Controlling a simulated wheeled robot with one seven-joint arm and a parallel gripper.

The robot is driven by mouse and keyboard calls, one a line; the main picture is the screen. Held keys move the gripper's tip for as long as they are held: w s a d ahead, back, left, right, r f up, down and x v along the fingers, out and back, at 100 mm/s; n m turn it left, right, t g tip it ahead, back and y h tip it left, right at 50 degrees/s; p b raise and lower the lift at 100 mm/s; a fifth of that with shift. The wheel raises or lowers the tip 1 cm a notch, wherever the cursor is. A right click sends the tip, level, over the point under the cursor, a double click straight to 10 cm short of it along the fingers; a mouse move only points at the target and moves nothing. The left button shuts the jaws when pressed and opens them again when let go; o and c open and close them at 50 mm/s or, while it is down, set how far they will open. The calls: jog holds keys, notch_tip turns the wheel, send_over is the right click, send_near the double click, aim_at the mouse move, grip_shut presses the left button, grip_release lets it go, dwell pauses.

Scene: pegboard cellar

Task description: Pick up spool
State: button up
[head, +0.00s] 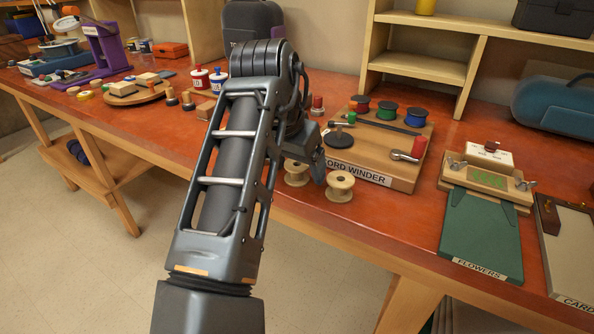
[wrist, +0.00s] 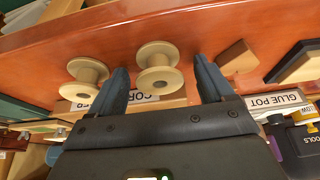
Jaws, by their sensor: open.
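Two pale wooden spools stand near the table's front edge. The left spool (head: 296,173) is partly hidden by my arm in the head view. The right spool (head: 340,186) shows whole there. In the wrist view, which looks upside down, one spool (wrist: 159,78) sits between the fingertips of my gripper (wrist: 160,68), with a gap to each finger. The other spool (wrist: 87,76) is outside the left finger. In the head view my gripper (head: 315,168) is low beside the spools, with a finger between them. It is open and holds nothing.
The cord winder board (head: 385,170) stands just behind the spools, with coloured reels and a crank. A green flowers press (head: 482,238) lies to the right. A round wooden tray (head: 135,95) with small pieces is at left. The table's front edge is close.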

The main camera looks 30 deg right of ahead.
jog(key=shift+c, duration=0.4)
jog(key=c, duration=1)
jog(key=shift+r, duration=0.1)
